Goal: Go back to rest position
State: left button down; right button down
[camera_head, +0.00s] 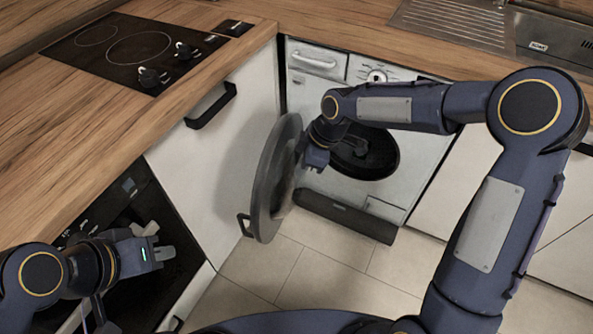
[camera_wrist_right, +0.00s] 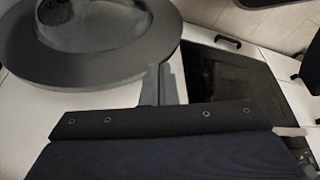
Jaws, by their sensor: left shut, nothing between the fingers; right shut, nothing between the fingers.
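The washing machine (camera_head: 415,160) stands under the counter with its round door (camera_head: 268,190) swung wide open, showing the dark drum opening (camera_head: 372,155). In the right wrist view the door's grey rim and clear bulging glass (camera_wrist_right: 90,62) fill the upper left. My right gripper (camera_wrist_right: 167,84) is shut and empty, close beside the door's rim; I cannot tell whether it touches. My left gripper (camera_head: 160,250) is shut and empty at the lower left, in front of the dark oven.
A hob (camera_head: 130,48) is set in the wooden counter at the upper left. A white cabinet with a black handle (camera_head: 211,106) is left of the door. A sink (camera_head: 555,40) is at the upper right. Tiled floor (camera_head: 330,270) is clear below.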

jog(key=s+d+r+m+t+h, duration=0.1)
jog(key=s+d+r+m+t, duration=0.1)
jog(key=s+d+r+m, duration=0.75)
jog(key=s+d+m+t, duration=0.1)
jog(key=s+d+m, duration=0.15)
jog(key=s, duration=0.25)
jog(key=s+d+r+m+t, duration=0.1)
jog(key=s+d+m, duration=0.15)
jog(key=s, duration=0.35)
jog(key=s+d+m+t, duration=0.1)
jog(key=s+m, duration=0.3)
jog(key=s, duration=0.1)
notch_tip(320, 180, up, 14)
jog(key=p, duration=1.4)
jog(key=shift+w+n, duration=0.25)
jog(key=shift+n, duration=0.1)
